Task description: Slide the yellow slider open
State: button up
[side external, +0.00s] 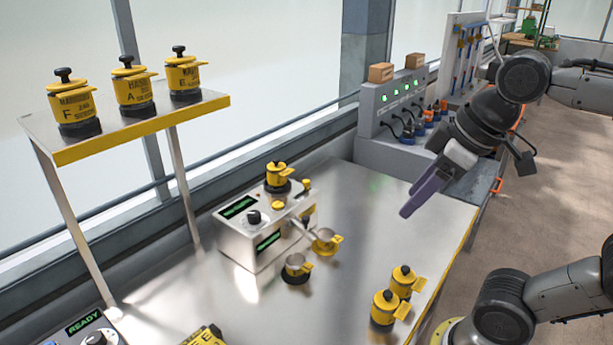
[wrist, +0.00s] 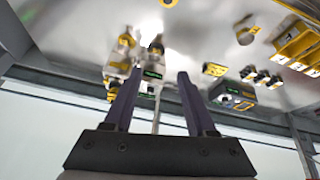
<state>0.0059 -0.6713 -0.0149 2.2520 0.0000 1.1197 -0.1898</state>
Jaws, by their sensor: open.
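The seeder machine (side external: 240,238) is a metal box with green displays and a black knob, standing on the steel table. A yellow canister (side external: 278,174) sits on top of it. A small yellow knob-like part (side external: 278,205) shows on its top, and a yellow-rimmed cup (side external: 325,241) sits at its right side under a metal spout. I cannot tell which yellow part is the slider. My gripper (side external: 414,198) is open and empty, with long purple fingers, high and to the right of the machine, touching nothing. In the wrist view its two fingers (wrist: 160,76) stand apart.
A yellow-edged shelf (side external: 140,131) with three lettered yellow canisters stands at the left. A grey panel (side external: 405,95) with green lights is behind.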

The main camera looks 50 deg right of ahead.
jog(key=w+d+r+n+g, duration=0.1)
jog(key=w+d+r, duration=0.1)
jog(key=w+r, duration=0.8)
jog(key=g, duration=0.4)
send_over(306, 180)
notch_tip(306, 180, down, 14)
jog(key=r, duration=0.1)
notch_tip(306, 180, down, 14)
jog(key=shift+s+r, duration=0.1)
jog(key=shift+s, duration=0.05)
grip_shut()
